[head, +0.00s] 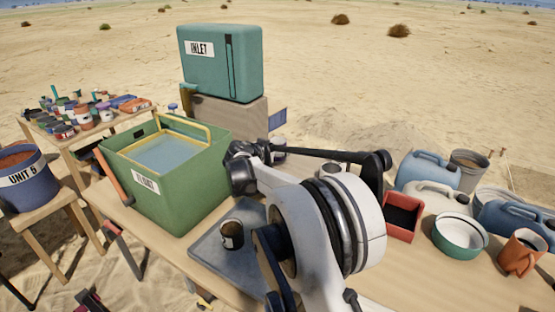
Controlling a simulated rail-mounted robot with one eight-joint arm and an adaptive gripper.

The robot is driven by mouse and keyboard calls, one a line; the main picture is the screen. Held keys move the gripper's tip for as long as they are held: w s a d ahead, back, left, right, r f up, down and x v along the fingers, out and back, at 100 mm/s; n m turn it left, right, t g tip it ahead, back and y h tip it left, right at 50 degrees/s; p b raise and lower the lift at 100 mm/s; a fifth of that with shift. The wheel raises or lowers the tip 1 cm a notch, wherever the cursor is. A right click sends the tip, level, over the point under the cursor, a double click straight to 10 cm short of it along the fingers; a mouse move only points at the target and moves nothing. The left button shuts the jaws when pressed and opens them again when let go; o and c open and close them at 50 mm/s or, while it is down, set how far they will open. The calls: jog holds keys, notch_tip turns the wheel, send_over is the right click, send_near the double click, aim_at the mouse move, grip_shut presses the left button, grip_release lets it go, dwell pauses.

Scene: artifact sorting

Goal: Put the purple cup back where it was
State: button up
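I cannot make out a purple cup for certain. A small dark cup or jar with a pale label (232,234) stands on the grey tray (213,257) in front of the green box. A small greyish container (279,156) shows partly behind my arm, and its colour is unclear. Several small coloured pots (84,117) crowd the back left table, too small to tell apart. My arm fills the middle of the head view. Its dark end drops behind the white joint, so the fingers and anything in them are hidden.
A green water-filled box (185,195) stands left of the tray, with a teal INLET tank (222,65) behind. A blue UNIT 5 bucket (30,190) sits on a stool. At right are a red box (403,218), green-white bowl (459,238), orange mug (521,254) and jugs (428,172).

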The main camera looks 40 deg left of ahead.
jog(key=shift+f, duration=1.65)
jog(key=shift+f+b, duration=0.15)
jog(key=shift+b, duration=0.25)
jog(key=o, duration=1.1)
jog(key=shift+r, duration=0.2)
jog(key=p+v, duration=0.1)
jog(key=v, duration=1.1)
jog(key=shift+f+p, duration=0.1)
jog(key=shift+p, duration=0.25)
